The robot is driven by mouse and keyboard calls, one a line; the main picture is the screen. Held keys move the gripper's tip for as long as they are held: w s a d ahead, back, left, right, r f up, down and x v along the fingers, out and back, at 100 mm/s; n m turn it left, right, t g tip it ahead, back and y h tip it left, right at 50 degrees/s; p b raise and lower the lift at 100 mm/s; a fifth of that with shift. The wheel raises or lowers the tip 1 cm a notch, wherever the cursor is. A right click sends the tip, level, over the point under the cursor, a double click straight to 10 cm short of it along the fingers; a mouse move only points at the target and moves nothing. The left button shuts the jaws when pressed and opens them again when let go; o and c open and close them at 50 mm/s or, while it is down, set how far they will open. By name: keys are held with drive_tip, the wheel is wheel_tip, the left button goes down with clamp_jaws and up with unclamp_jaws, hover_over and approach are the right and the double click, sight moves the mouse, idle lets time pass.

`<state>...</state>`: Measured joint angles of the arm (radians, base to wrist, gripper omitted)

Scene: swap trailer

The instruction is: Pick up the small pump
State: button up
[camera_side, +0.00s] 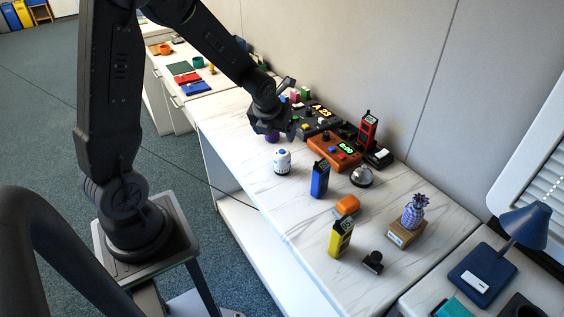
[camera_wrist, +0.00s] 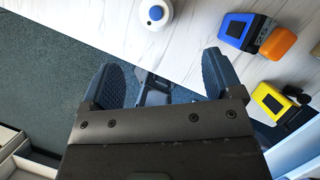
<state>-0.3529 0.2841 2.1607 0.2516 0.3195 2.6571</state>
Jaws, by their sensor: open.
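No thing in view is plainly marked as the small pump. The likeliest is a small white round body with a blue top knob (camera_side: 282,162), standing upright on the marble-topped counter. It also shows near the top of the wrist view (camera_wrist: 156,14), partly cut off by the frame edge. My gripper (camera_side: 286,132) is above the counter, beyond the white body in the side view and apart from it. In the wrist view my gripper (camera_wrist: 163,80) has its fingers wide apart with nothing between them; the white body lies beyond the fingertips.
A blue handheld device (camera_side: 320,179), an orange block (camera_side: 347,205), a yellow device (camera_side: 341,238) and a small black item (camera_side: 373,262) stand along the counter (camera_side: 300,222). Orange and black boxes line the wall side.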

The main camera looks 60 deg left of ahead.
sight(281, 152)
drive_tip(key=shift+m, duration=0.3)
drive_tip(key=x, duration=0.8)
drive_tip(key=shift+a+f, duration=0.2)
drive_tip(key=shift+s+x, duration=0.2)
drive_tip(key=shift+x, duration=2.75)
drive_tip(key=shift+a, duration=0.1)
drive_tip(key=shift+c, duration=0.5)
drive_tip(key=c, duration=1)
